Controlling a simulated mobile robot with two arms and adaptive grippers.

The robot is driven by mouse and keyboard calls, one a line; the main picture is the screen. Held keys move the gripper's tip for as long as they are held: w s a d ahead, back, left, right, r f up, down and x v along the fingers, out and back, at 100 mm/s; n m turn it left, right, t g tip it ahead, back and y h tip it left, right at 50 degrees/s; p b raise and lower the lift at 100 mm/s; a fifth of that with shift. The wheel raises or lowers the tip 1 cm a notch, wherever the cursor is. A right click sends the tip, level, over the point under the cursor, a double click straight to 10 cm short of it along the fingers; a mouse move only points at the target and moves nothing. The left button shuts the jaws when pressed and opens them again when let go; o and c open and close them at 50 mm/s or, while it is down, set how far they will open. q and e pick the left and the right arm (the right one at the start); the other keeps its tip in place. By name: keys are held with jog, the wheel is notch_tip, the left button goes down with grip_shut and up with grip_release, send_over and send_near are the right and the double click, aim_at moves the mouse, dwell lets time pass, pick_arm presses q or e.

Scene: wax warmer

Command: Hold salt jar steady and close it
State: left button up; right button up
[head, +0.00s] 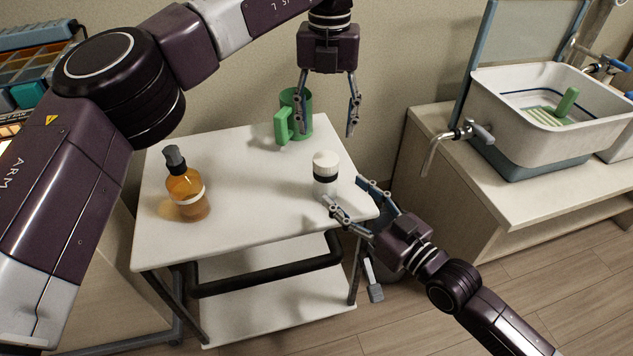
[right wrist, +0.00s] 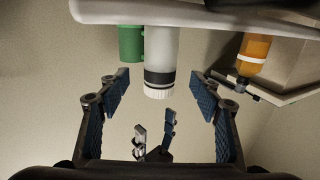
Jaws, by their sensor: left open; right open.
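The salt jar (head: 325,188) stands upright near the right front edge of the white table. It has a white body, a dark band and a white ribbed lid (head: 325,158), which sits on top. How tight the lid is, I cannot tell. My right gripper (head: 349,193) is open at the table's front right corner, its fingers pointing at the jar. In the right wrist view, which is upside down, the jar (right wrist: 162,52) lies between and beyond the open fingers. My left gripper (head: 325,128) is open and empty, pointing down above and behind the jar.
A green mug (head: 297,120) stands behind the jar, near my left gripper. An amber pump bottle (head: 186,192) is on the table's left (head: 240,225). The table's middle is clear. A white basin (head: 500,115) with a tap stands on a cabinet at the right.

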aim_at(333, 182)
dwell(0.3)
jog(key=shift+x, duration=3.85)
grip_shut()
